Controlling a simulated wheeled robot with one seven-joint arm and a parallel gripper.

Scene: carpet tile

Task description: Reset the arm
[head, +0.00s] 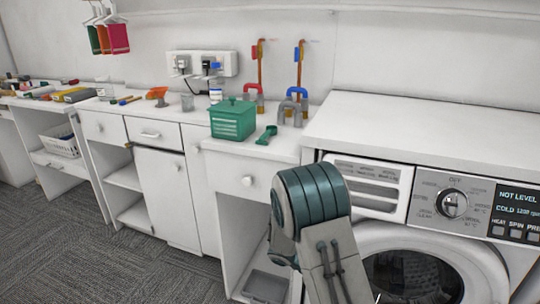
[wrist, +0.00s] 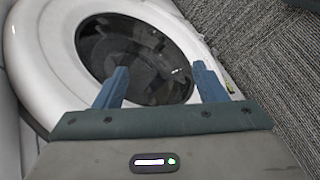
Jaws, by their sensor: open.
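My arm shows in the head view, rising in front of the washing machine (head: 432,222), with its teal and grey joint at the lower middle. My gripper's fingers are outside the head view. In the wrist view my gripper (wrist: 161,84) is open, with its two blue fingers wide apart and nothing between them. Behind the fingers is the machine's round door (wrist: 60,60) with its white ring and dark glass. I cannot tell whether the fingers touch the door.
A green box (head: 233,122) and a green scoop (head: 266,135) stand on the white counter (head: 265,149) left of the machine. A white basket (head: 60,142) sits on a shelf at the far left. Grey carpet (head: 100,255) lies open in front of the cabinets.

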